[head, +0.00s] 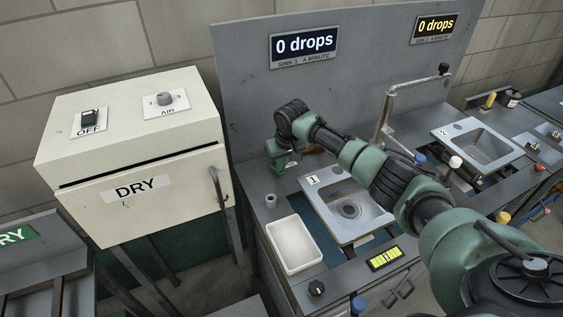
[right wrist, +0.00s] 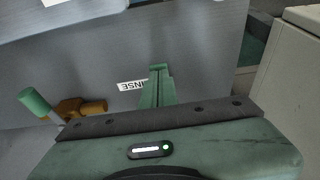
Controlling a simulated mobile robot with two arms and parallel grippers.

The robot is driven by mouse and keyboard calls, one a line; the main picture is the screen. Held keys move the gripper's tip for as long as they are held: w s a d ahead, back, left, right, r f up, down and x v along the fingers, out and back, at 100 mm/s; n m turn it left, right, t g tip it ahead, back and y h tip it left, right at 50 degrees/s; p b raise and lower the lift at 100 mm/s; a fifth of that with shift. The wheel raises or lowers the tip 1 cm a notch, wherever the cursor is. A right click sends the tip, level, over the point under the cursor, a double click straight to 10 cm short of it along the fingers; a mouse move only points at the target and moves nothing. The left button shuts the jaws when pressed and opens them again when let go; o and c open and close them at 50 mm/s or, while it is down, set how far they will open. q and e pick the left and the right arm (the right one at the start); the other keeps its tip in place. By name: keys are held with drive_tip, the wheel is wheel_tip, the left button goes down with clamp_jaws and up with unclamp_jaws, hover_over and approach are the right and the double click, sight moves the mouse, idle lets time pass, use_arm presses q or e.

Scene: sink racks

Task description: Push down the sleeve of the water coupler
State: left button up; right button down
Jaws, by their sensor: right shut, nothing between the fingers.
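My right gripper (head: 281,167) points down at the back left of the sink 1 counter, with its arm reaching across from the right. In the right wrist view its green fingers (right wrist: 157,85) are closed together and empty, beside a RINSE label (right wrist: 131,86). A brass fitting (right wrist: 80,107) with a green end (right wrist: 36,102) is left of the fingers, apart from them. I cannot tell whether it is the water coupler, and no coupler sleeve is clearly visible. A short grey cylinder (head: 271,199) stands on the counter just in front of the gripper. My left gripper is not in view.
Sink 1 (head: 349,210) holds a plate with a drain, with a white tray (head: 292,245) to its left. A cream DRY cabinet (head: 135,150) stands left of the counter. A tall grey faucet (head: 388,115) rises behind my arm. The back panel (head: 240,90) closes off the rear.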

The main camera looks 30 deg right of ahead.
drive_tip(key=shift+f, duration=0.15)
drive_tip(key=shift+f, duration=0.65)
drive_tip(key=shift+s+f, duration=0.25)
drive_tip(key=shift+f, duration=0.25)
drive_tip(key=r+p, duration=0.1)
drive_tip(key=r, duration=0.1)
drive_tip(key=r+p, duration=0.1)
drive_tip(key=p, duration=0.1)
drive_tip(key=r+p, duration=0.2)
drive_tip(key=shift+w+r, duration=0.3)
drive_tip(key=b+v, duration=0.3)
drive_tip(key=v, duration=0.6)
drive_tip(key=shift+r, duration=0.25)
drive_tip(key=shift+s, duration=0.1)
